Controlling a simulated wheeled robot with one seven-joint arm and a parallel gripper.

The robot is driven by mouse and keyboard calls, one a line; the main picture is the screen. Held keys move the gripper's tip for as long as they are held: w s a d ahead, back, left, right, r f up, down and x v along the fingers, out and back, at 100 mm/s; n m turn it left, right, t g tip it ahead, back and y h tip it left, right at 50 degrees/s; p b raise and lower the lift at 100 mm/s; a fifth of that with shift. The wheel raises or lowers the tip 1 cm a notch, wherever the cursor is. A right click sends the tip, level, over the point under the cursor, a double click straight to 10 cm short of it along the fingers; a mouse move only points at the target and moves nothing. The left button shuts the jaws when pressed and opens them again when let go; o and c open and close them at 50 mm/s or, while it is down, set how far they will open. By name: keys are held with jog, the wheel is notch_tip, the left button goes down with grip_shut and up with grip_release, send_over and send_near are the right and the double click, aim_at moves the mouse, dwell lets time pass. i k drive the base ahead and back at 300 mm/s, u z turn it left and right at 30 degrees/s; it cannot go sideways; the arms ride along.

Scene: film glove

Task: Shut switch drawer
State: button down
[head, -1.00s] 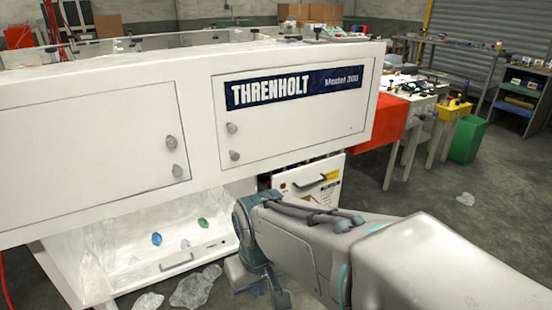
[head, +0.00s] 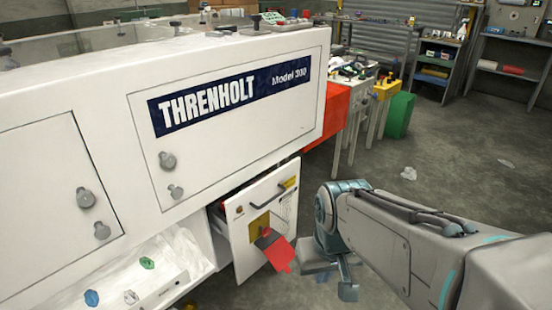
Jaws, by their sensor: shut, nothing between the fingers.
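The switch drawer (head: 236,232) is a white box under the right part of the white THRENHOLT machine (head: 228,140). It stands pulled out, with dark contents showing along its open top. Its front has a black bar handle (head: 272,195), a small yellow label and a yellow plate. A red and dark grey flap-like piece (head: 280,254) sticks out from the plate, tilted downward. My gripper (head: 340,280) is shut and empty, low to the right of the drawer front and apart from it in the picture. Its fingertips are hard to make out.
An open white tray (head: 172,285) with small coloured lumps lies left of the drawer. A red box (head: 328,118), a workbench and a green bin (head: 399,115) stand behind. The grey floor (head: 440,170) to the right is mostly clear, with scraps of clear film.

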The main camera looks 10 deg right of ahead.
aim_at(271, 201)
jog(key=u, duration=0.1)
jog(key=i, duration=0.9)
jog(key=u, duration=0.45)
